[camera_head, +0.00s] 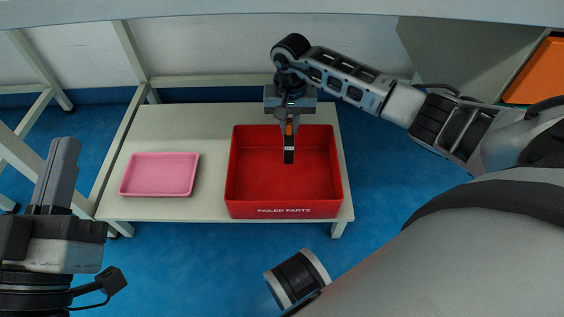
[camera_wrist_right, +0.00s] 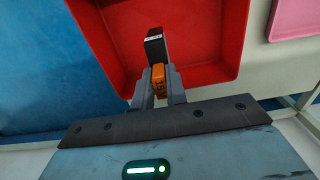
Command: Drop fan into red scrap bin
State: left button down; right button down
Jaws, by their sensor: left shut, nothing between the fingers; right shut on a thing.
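The red bin (camera_head: 285,211), marked "FAILED PARTS", stands on the table; its inside looks empty. My right gripper (camera_head: 289,124) is over the back part of the bin, shut on the fan (camera_head: 289,150), a narrow black piece with an orange part between the fingers and a small white label. The fan hangs over the bin's opening. In the right wrist view, the fan (camera_wrist_right: 154,46) sticks out past the fingertips (camera_wrist_right: 158,80) with the red bin (camera_wrist_right: 205,60) behind it. My left gripper (camera_head: 58,172) is shut and empty at the far left, away from the bin.
A pink tray (camera_head: 160,190), empty, sits on the light table (camera_head: 210,140) left of the bin. Bare tabletop lies between them. Blue floor surrounds the table, and pale frame posts stand at the left. An orange panel (camera_head: 538,72) shows at the upper right.

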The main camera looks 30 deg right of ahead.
jog(key=c, duration=1.3)
grip_release()
jog(key=shift+c, duration=0.2)
